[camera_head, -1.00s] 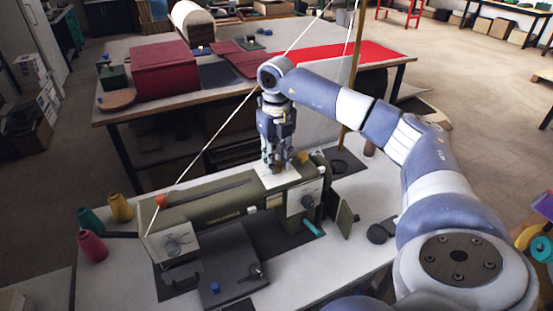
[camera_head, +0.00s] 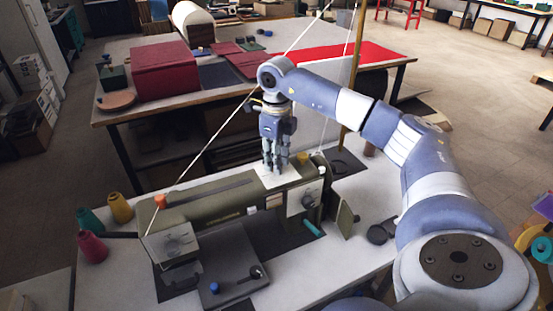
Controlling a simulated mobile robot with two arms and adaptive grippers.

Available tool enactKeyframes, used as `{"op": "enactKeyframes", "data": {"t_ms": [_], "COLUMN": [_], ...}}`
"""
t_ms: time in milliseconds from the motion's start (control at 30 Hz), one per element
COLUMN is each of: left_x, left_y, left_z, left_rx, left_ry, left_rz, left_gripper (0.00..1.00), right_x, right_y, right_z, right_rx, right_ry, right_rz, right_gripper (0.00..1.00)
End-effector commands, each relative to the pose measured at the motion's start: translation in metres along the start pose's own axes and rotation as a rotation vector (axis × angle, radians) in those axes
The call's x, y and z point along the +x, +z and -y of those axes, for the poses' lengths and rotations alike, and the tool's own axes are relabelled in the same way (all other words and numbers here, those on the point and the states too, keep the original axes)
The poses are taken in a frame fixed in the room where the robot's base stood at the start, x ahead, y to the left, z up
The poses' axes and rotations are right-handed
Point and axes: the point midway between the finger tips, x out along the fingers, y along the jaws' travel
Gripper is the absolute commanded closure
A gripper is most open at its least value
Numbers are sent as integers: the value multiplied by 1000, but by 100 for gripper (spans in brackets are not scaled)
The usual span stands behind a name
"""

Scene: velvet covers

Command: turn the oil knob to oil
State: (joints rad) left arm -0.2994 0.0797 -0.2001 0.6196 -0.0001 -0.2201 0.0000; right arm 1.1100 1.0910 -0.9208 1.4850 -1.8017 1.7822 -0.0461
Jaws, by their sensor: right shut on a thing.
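The olive sewing machine (camera_head: 210,207) stands on a pale table, with a white plate (camera_head: 289,178) on top near its right end. My right gripper (camera_head: 276,167) points straight down over this plate, with its fingers close together and shut at the plate. The oil knob is hidden between the fingers, and I cannot read any marking or tell which way it is turned. My left gripper is not in view.
Thread cones (camera_head: 92,246) stand at the left. A taut thread and a wooden post (camera_head: 354,85) rise near my arm. A cutting table (camera_head: 228,93) stands behind.

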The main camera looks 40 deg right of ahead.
Motion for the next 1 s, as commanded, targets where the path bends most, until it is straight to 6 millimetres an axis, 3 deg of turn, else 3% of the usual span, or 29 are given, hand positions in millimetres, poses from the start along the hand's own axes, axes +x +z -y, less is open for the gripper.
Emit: {"op": "enactKeyframes", "data": {"t_ms": [367, 400, 467, 833, 1000], "left_x": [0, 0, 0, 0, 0], "left_y": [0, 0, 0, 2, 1], "left_z": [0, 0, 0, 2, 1], "left_rx": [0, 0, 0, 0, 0], "left_ry": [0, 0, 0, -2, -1], "left_rz": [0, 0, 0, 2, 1], "left_gripper": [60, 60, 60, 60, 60], "right_x": [-1, -1, -1, -2, -21], "right_y": [0, 0, 0, 0, 1], "right_z": [0, 0, 0, 0, 0], "right_rx": [-2, -2, -2, -2, -2], "right_ry": [-1, -1, -1, -1, -2], "right_rz": [2, 2, 2, 1, 5], "right_gripper": [99, 68, 54, 53, 53]}}
